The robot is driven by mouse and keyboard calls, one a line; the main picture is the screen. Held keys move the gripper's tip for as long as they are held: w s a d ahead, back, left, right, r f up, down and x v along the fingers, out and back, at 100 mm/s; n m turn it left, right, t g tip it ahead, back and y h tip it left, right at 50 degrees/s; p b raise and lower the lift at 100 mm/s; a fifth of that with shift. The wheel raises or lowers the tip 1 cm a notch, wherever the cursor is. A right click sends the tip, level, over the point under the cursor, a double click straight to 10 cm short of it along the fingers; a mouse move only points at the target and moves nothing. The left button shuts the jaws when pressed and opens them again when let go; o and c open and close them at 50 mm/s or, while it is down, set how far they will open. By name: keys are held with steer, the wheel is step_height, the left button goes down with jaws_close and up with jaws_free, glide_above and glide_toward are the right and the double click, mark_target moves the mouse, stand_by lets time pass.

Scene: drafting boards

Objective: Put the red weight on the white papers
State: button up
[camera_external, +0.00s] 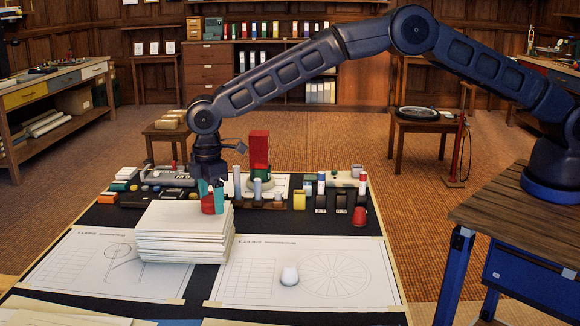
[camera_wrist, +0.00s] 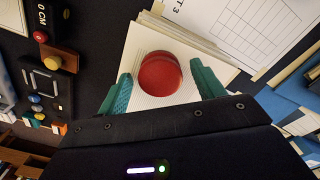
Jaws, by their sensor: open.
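The red weight (camera_wrist: 160,73) is round and sits on the white papers (camera_wrist: 139,45), between my gripper's two teal fingers. My gripper (camera_wrist: 160,90) is open, with a finger on each side of the weight and visible gaps beside it. In the external view my gripper (camera_external: 212,190) points down at the back right part of the paper stack (camera_external: 180,222). The red weight (camera_external: 217,201) shows there among the fingers, apparently resting on the top sheet. Its underside cannot be seen clearly.
Drawing sheets (camera_external: 305,270) lie flat on the dark board around the stack. The drawing sheet area right of the stack is mostly clear, except for a white mouse-like object (camera_external: 289,275).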

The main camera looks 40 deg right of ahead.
mark_target(211, 198)
step_height(211, 198, up, 12)
steer(key=shift+r, duration=0.15)
stand_by(0.5)
